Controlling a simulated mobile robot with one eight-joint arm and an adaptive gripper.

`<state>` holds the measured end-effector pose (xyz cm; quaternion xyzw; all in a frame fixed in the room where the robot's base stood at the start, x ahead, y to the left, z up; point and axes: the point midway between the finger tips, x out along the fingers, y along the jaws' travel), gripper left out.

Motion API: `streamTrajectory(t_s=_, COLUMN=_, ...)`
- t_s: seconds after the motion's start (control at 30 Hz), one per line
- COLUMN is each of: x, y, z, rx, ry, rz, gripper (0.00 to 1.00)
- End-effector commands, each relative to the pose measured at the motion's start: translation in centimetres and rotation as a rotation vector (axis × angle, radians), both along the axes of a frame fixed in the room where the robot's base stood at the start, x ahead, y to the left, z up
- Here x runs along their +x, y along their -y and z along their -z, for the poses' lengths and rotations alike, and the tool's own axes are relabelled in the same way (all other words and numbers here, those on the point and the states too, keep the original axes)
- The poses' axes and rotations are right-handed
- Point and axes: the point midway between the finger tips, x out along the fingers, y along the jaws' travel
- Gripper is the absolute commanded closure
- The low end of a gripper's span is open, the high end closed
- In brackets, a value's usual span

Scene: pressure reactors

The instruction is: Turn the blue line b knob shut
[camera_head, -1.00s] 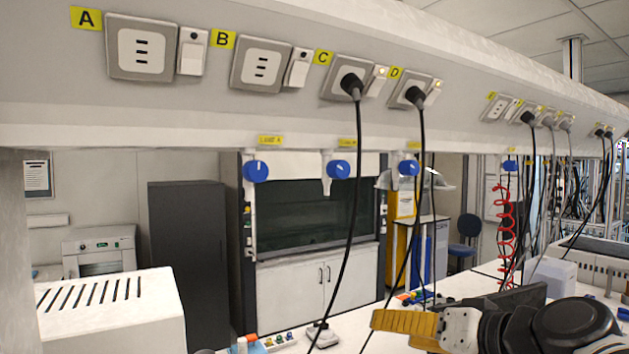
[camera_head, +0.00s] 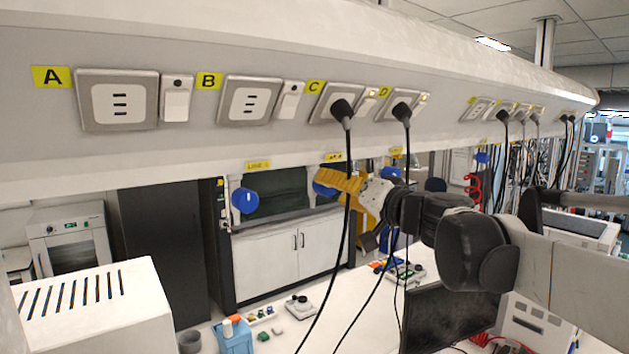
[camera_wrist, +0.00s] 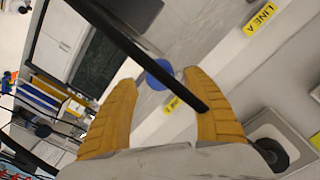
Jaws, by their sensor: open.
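Blue knobs hang below the overhead rail in the head view. The line A knob (camera_head: 244,200) is to the left. The line B knob (camera_head: 326,182) is right of it, partly hidden by my gripper (camera_head: 343,208). In the wrist view, a blue knob (camera_wrist: 160,72), apparently line B, lies beyond the gap between the yellow fingers of my gripper (camera_wrist: 145,82). My gripper is open and holds nothing. No contact with the knob shows. The yellow label beside it (camera_wrist: 172,104) is too small to read.
A black cable (camera_head: 345,235) hangs from socket C past my gripper. A black cable (camera_wrist: 150,62) crosses between the fingers in the wrist view. Another cable (camera_head: 385,260) hangs from socket D. A white vented box (camera_head: 95,310) stands at the lower left.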

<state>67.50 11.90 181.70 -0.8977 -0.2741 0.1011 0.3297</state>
Motion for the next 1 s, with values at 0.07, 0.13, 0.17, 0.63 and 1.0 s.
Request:
streamTrajectory(t_s=0.07, x=0.9, y=-0.6, z=-0.1, rx=0.0, ry=0.0, rz=-0.001, gripper=0.41)
streamTrajectory(t_s=0.13, x=1.5, y=-1.0, z=-0.1, rx=0.0, ry=0.0, rz=0.0, gripper=0.41)
streamTrajectory(t_s=0.17, x=1.7, y=-1.2, z=-0.1, rx=0.0, ry=-0.001, rz=-0.001, gripper=0.41)
streamTrajectory(t_s=0.63, x=2.1, y=-1.4, z=0.0, rx=0.0, ry=0.0, rz=0.0, gripper=0.77)
streamTrajectory(t_s=1.0, x=2.1, y=-1.4, z=0.0, rx=0.004, ry=-0.003, rz=0.0, gripper=0.95)
